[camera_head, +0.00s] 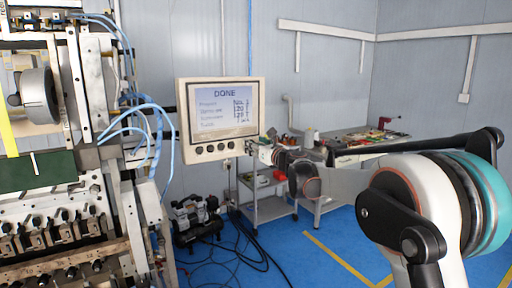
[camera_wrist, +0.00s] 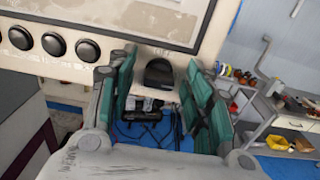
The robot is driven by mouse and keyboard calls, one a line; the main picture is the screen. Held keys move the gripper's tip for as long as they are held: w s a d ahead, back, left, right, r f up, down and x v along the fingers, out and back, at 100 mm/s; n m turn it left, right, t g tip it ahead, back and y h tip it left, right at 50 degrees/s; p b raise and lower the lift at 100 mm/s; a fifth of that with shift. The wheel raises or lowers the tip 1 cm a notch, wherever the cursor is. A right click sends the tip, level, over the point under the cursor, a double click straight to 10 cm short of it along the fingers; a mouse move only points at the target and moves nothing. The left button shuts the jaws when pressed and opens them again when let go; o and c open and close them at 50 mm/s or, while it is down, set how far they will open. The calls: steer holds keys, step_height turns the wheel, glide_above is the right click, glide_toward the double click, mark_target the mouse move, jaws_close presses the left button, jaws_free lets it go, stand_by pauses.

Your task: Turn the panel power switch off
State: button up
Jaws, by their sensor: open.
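The control panel (camera_head: 183,125) is a cream box with a lit screen reading "DONE" and a row of dark round controls along its lower edge. In the wrist view the panel's lower edge (camera_wrist: 110,65) crosses the top. A black knob-like part (camera_wrist: 158,72), seemingly the power switch, shows at the panel's lower edge. My gripper (camera_wrist: 160,75) is open, with its teal-padded fingers on either side of this black part. I cannot tell whether they touch it. In the head view my gripper (camera_head: 266,153) is at the panel's lower right corner, small and partly unclear.
Round black buttons (camera_wrist: 53,44) sit left of my gripper on the panel. The coil winding machine (camera_head: 75,190) fills the left side. A compressor (camera_head: 196,218) and cables lie on the blue floor below. A workbench (camera_head: 350,147) with tools stands behind at right.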

steer(key=c, duration=1.1)
steer(key=shift+o, duration=0.3)
steer(key=shift+s+a+f+n+p, duration=0.15)
steer(key=shift+n+p, duration=1.3)
steer(key=shift+n, duration=3.05)
steer(key=shift+a+f+n+p, duration=0.1)
steer(key=shift+n+p, duration=1.3)
steer(key=shift+n, duration=3.1)
